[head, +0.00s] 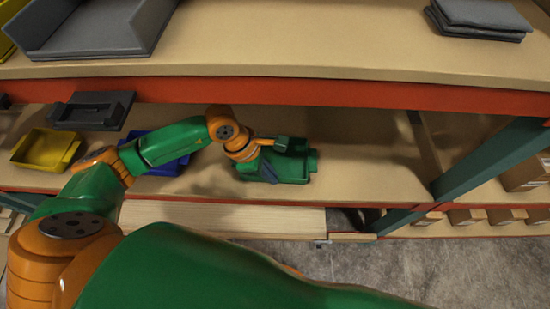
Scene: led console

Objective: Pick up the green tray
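The green tray (296,168) lies on the lower wooden shelf, right of the blue tray. My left arm reaches in from the left, and its gripper (276,158) is over the left part of the green tray. Its two fingers are spread apart, one toward the back and one toward the front. The gripper hides part of the tray, and I cannot tell whether the fingers touch it. My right gripper is not in view.
A blue tray (165,167), partly behind my arm, and a yellow tray (42,150) stand to the left. A dark grey tray (95,108) is behind them. The upper shelf's orange edge (350,95) overhangs. The shelf right of the green tray is clear up to a teal post (490,162).

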